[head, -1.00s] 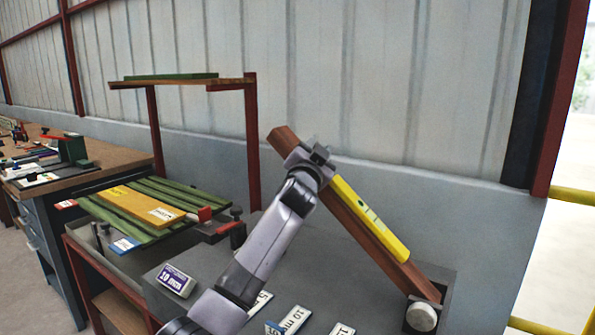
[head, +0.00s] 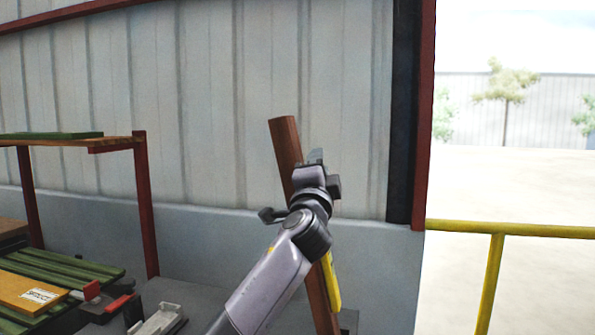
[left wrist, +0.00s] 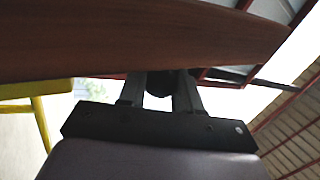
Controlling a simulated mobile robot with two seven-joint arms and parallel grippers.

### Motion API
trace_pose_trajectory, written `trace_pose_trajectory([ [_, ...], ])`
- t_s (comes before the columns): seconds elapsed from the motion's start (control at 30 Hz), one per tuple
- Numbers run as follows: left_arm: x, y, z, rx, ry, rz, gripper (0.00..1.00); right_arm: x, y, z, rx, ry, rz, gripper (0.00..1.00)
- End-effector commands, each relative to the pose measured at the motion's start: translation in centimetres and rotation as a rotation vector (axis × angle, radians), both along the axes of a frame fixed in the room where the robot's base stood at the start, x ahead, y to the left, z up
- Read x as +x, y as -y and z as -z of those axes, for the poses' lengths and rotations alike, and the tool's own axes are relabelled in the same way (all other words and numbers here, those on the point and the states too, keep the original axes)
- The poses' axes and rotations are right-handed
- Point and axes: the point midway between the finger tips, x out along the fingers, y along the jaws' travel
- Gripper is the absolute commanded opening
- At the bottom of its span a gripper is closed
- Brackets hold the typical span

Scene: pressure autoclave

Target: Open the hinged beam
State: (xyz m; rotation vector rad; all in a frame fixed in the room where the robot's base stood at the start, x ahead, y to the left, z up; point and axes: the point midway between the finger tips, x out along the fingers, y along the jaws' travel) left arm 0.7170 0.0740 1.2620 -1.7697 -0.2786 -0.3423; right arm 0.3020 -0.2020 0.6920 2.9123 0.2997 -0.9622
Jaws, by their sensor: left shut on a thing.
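The hinged beam (head: 287,150) is a long reddish-brown wooden bar with a yellow strip (head: 332,285) low on its side. In the head view it stands steeply, its top leaning a little left. Its lower end and hinge are out of the picture. My left gripper (head: 317,172) is at the beam's upper half, shut on it. In the left wrist view the beam (left wrist: 130,38) crosses the top, and the fingers (left wrist: 160,88) reach a dark part against it; the exact grip is partly hidden. My right gripper is in neither view.
A red-framed rack (head: 145,205) with a wooden shelf stands at left, above green slats (head: 60,270) and an orange board (head: 30,290). A grey corrugated wall is behind the beam. A yellow railing (head: 495,270) stands at right before open ground.

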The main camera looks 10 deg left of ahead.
Motion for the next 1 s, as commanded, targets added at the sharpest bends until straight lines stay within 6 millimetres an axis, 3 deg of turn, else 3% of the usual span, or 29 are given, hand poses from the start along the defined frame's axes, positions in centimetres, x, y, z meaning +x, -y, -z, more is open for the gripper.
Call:
trace_pose_trajectory([
  [0.47,-0.03,0.3,-0.34,0.013,0.005,-0.008,0.0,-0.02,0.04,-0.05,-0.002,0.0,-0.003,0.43],
  [0.5,-0.03,0.29,-0.34,0.013,0.005,-0.008,0.37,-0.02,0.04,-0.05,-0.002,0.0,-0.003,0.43],
  [0.57,-0.02,0.28,-0.3,0.013,0.004,-0.007,0.55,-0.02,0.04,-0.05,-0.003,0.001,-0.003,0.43],
  [1.0,-0.41,0.43,0.16,0.011,0.0,-0.003,0.55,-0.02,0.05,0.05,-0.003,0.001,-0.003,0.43],
])
